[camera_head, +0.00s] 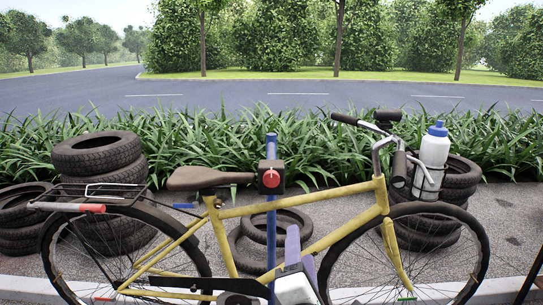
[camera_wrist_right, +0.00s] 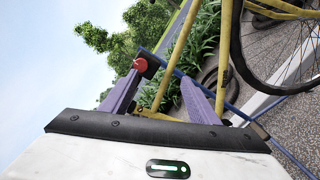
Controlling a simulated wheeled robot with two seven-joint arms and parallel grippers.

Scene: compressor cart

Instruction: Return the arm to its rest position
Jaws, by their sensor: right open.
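My right gripper (camera_head: 300,242) is at the bottom centre of the head view, its purple fingers pointing up in front of the yellow bicycle frame. In the right wrist view the two purple fingers of this gripper (camera_wrist_right: 160,80) stand apart, with nothing held between them. A red knob on a black clamp (camera_head: 271,178) sits on the blue stand post, above and apart from the fingers in the head view. The same red knob (camera_wrist_right: 140,64) shows beyond the fingertips in the wrist view. My left gripper is not in view.
A yellow bicycle (camera_head: 330,238) hangs across the front at the blue post (camera_head: 271,232). Its bottle (camera_head: 433,160) is at the right. Stacked tires (camera_head: 98,160) stand behind at left, more at right, and loose tires lie in the middle. Grass and road lie beyond.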

